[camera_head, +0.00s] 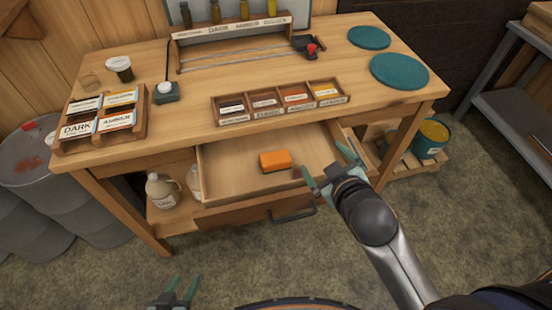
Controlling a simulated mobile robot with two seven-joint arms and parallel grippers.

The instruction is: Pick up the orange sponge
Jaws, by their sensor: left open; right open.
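The orange sponge (275,160) has a darker underside and lies alone in the open drawer (222,170) under the wooden bench. My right gripper (328,165) has its green-tipped fingers apart and empty. In the picture it is at the drawer's right side, to the right of the sponge and apart from it. My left gripper (180,289) is low at the picture's bottom edge, in front of the bench, with its fingers apart and nothing between them. The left arm behind it is out of view.
The wooden bench (245,85) carries a divided label tray (280,118), a left label rack (140,128) and teal round mats (399,71). The drawer handle (292,214) sticks out in front. Jugs (162,190) stand on the lower shelf. A barrel (28,165) stands left, a grey shelf (510,110) right.

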